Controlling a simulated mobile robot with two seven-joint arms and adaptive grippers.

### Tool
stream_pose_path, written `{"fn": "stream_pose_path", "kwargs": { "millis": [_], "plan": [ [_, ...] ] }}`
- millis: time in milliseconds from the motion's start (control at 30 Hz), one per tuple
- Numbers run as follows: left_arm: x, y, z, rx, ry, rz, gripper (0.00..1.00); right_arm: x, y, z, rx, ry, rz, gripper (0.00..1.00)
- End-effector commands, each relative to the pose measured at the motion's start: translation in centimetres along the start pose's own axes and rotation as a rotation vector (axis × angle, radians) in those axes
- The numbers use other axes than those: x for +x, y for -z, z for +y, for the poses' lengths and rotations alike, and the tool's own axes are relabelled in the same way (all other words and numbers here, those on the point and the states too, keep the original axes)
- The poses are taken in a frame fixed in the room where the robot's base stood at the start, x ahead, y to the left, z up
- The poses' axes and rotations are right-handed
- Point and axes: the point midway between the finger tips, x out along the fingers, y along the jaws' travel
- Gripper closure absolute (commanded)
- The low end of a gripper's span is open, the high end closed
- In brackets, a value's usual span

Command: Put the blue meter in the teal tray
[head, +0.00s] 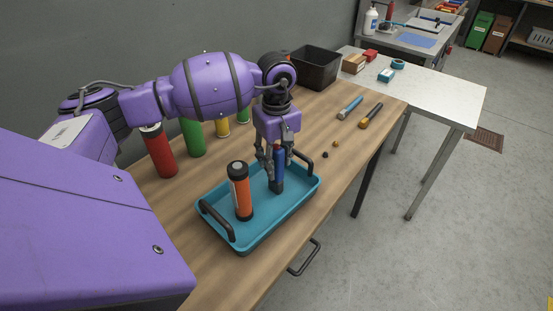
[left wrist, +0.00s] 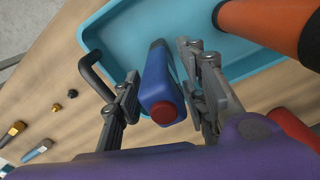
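The blue meter (head: 277,182) stands upright inside the teal tray (head: 262,228), near its far right end. It has a dark lower end. In the left wrist view, the meter (left wrist: 158,85) shows a red cap facing the camera. My left gripper (head: 272,165) reaches down over the tray with its fingers on either side of the meter. In the left wrist view, narrow gaps show between the fingertips (left wrist: 160,62) and the meter, so the gripper looks open around it. My right gripper is not in view.
An orange cylinder with black ends (head: 241,192) stands in the tray's left part. Red (head: 158,153), green (head: 192,138) and yellow cylinders stand behind the tray. A black bin (head: 316,68) sits at the back. Two tools (head: 371,116) and small brass parts lie at right.

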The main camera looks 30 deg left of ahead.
Motion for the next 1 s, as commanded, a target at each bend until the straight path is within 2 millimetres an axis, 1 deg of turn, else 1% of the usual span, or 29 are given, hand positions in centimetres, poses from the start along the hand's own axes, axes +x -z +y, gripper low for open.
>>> {"fn": "stream_pose_path", "kwargs": {
  "millis": [33,167,400,500,600,700,800,1000],
  "plan": [
    [-0.8,0.1,0.1,0.0,-0.006,0.003,0.61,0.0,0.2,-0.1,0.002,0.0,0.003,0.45],
    [-2.6,0.1,0.1,0.001,-0.005,0.004,0.61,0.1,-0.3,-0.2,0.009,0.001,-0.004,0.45],
    [-7.8,0.1,0.1,0.0,-0.004,0.003,0.61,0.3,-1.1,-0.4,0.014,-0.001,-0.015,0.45],
    [-9.6,0.1,0.1,0.001,-0.003,0.003,0.61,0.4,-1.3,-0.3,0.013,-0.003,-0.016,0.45],
    [-11.0,0.1,0.1,0.0,-0.003,0.002,0.61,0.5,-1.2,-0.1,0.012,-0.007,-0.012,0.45],
    [-11.8,0.0,0.0,0.0,-0.001,0.001,0.61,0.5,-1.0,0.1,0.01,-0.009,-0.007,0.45],
    [-12.2,0.0,0.0,0.0,-0.002,0.0,0.61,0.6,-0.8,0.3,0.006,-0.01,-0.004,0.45],
    [-12.3,0.0,0.0,0.0,-0.002,0.0,0.61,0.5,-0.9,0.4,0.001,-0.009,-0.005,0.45]
  ]
}}
